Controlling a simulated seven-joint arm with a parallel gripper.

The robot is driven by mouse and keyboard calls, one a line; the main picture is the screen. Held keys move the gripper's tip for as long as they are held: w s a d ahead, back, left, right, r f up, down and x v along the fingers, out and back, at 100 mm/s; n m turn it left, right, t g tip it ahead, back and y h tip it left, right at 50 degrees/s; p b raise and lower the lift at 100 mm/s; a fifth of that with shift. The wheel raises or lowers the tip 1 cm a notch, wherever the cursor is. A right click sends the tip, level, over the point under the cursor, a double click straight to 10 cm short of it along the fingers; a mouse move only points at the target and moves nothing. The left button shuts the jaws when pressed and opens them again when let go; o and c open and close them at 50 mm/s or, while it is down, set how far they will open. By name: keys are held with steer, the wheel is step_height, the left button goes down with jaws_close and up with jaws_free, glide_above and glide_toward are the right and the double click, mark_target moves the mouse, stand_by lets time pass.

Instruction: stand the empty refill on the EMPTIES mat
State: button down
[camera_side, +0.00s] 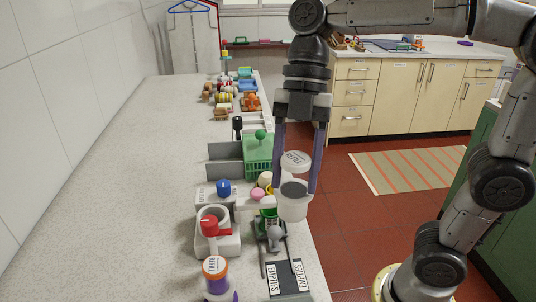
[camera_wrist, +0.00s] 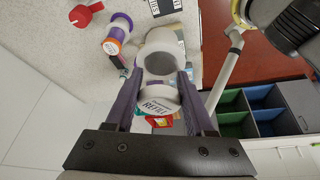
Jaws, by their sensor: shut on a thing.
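My gripper (camera_side: 295,192) is shut on the white refill (camera_side: 293,208), its purple fingers on either side of it. The refill looks upright, with a labelled white disc above a wider part with a grey inside. It hangs in the air by the worktop's front edge. The wrist view shows the refill (camera_wrist: 145,62) between the fingers (camera_wrist: 160,82), its REFILL label towards the palm. The dark mat (camera_side: 286,279) with white labels, one reading EMPTIES, lies at the near end of the worktop, below and nearer the camera than the refill. It is partly cut off in the wrist view (camera_wrist: 165,12).
A purple, white and orange refill-like container (camera_side: 215,275) stands left of the mat. A white holder with a red knob (camera_side: 209,228) is behind it. Grey tools (camera_side: 274,236) lie beyond the mat. A green basket (camera_side: 258,155) stands farther back. The worktop's left side (camera_side: 120,190) is clear.

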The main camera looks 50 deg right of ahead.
step_height(320, 180, down, 18)
steer(key=shift+w+f, duration=0.1)
stand_by(0.6)
steer(key=shift+c, duration=0.9)
jaws_free()
